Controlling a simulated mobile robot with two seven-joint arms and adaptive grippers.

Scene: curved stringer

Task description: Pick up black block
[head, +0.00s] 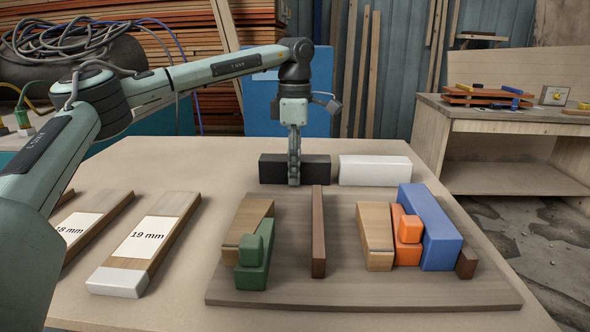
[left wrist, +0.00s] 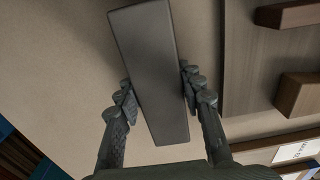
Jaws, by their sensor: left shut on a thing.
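The black block (head: 315,171) is a long dark bar at the back of the table, left of a white block (head: 388,170). My left gripper (head: 294,180) comes down over it from above and is shut on it, nearer its middle than its ends. In the left wrist view the black block (left wrist: 152,75) lies between the two fingers of my left gripper (left wrist: 158,92), one on each long side. Whether the block touches the table is hard to tell. My right gripper is not in view.
In front is a wooden board (head: 330,291) with a green piece (head: 252,262), an orange piece (head: 408,240), a blue block (head: 428,228) and brown strips. Two labelled planks (head: 150,238) lie at the left. Bare table shows at the far left back.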

